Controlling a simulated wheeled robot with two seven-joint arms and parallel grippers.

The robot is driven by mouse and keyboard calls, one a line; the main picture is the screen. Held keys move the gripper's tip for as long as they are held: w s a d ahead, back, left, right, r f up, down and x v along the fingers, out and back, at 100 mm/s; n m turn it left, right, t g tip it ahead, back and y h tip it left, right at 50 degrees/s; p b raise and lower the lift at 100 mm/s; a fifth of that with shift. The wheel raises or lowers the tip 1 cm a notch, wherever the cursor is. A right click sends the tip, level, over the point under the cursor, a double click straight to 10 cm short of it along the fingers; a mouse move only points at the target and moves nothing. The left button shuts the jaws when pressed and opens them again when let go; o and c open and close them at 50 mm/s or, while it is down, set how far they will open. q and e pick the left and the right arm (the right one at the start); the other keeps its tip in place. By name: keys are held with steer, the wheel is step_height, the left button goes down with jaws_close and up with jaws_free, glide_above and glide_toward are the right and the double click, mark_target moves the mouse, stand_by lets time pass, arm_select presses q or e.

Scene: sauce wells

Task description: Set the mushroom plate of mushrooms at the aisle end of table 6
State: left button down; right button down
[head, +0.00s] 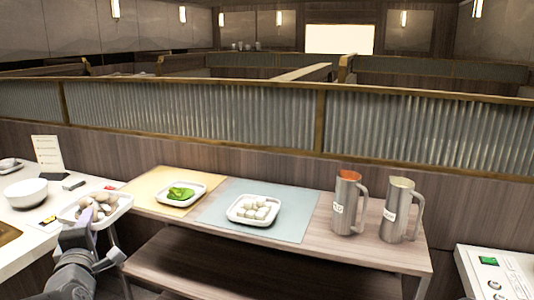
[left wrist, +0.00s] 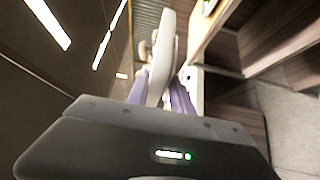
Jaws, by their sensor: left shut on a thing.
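My left gripper (head: 84,229) is shut on the rim of a white plate (head: 119,207) heaped with brown and pale mushrooms (head: 97,205). The plate is held up in front of the gap between the left table (head: 22,241) and the wooden side table. In the left wrist view the plate (left wrist: 168,45) shows nearly edge-on between the fingers, with a few mushrooms (left wrist: 145,47) beyond it. The left table carries a white bowl (head: 26,192) and a standing card (head: 47,151). Its number is not readable. My right gripper is out of view.
The side table (head: 318,240) holds a plate of green leaves (head: 180,193) on a yellow mat, a plate of white cubes (head: 254,209) on a grey-blue mat, and two metal jugs (head: 347,203) (head: 398,211). A ribbed partition (head: 190,112) stands behind. A white counter (head: 498,272) is at lower right.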

arm_select(q)
steer(key=w+d+f+m+h+p, duration=0.1)
steer(key=d+f+h+p, duration=0.1)
steer(key=d, duration=0.5)
steer(key=w+d+f+m+t+h+p, duration=0.1)
steer(key=w+d+f+m+h+p, duration=0.1)
steer(key=d+f, duration=0.5)
steer(key=w+d+f+m+h+p, duration=0.1)
steer(key=d+f+h+p, duration=0.2)
steer(key=d, duration=0.5)
step_height(320, 180, down, 2)
steer(key=shift+w+d+f+m+p, duration=0.1)
steer(key=shift+w+d+m+p, duration=0.2)
steer(key=shift+p, duration=0.55)
steer(key=shift+a, duration=0.15)
